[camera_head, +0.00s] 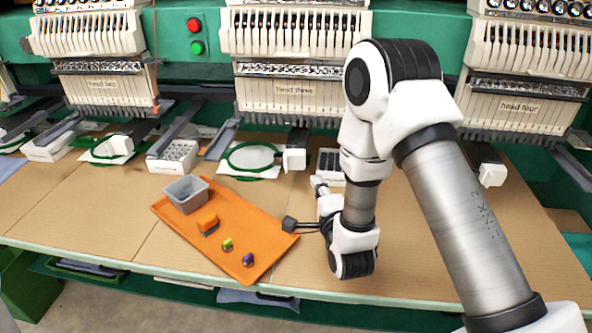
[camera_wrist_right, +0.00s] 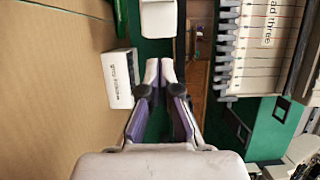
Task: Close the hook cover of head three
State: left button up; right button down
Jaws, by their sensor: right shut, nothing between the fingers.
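Head three (camera_head: 293,90) is the middle sewing head, with its name on a pale panel; the label also shows at the right of the wrist view (camera_wrist_right: 269,23). Below it, a white block (camera_head: 295,159) sits at the end of the dark arm, beside a green hoop (camera_head: 250,157). The same white block is at the top of the wrist view (camera_wrist_right: 158,18). I cannot tell whether this is the hook cover or whether it is open. My right gripper (camera_head: 318,183) is shut and empty, its tips (camera_wrist_right: 164,66) apart from the block. My left gripper is not in view.
A white labelled box (camera_wrist_right: 121,78) stands beside the fingers, partly hidden in the head view (camera_head: 330,160). An orange tray (camera_head: 240,203) carries a grey bin (camera_head: 185,194) and several small items. My right arm covers the table between heads three and four. Bare table lies front left.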

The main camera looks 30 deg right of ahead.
aim_at(293, 163)
jog(key=w, duration=0.2)
jog(key=w+a+p, duration=0.1)
jog(key=w, duration=0.1)
jog(key=w+a, duration=0.1)
jog(key=w, duration=0.1)
jog(key=shift+w+p, duration=0.2)
jog(key=shift+p, duration=0.1)
jog(key=shift+w+a, duration=0.15)
jog(key=shift+a, duration=0.2)
jog(key=shift+d, duration=0.1)
jog(key=shift+f, duration=0.1)
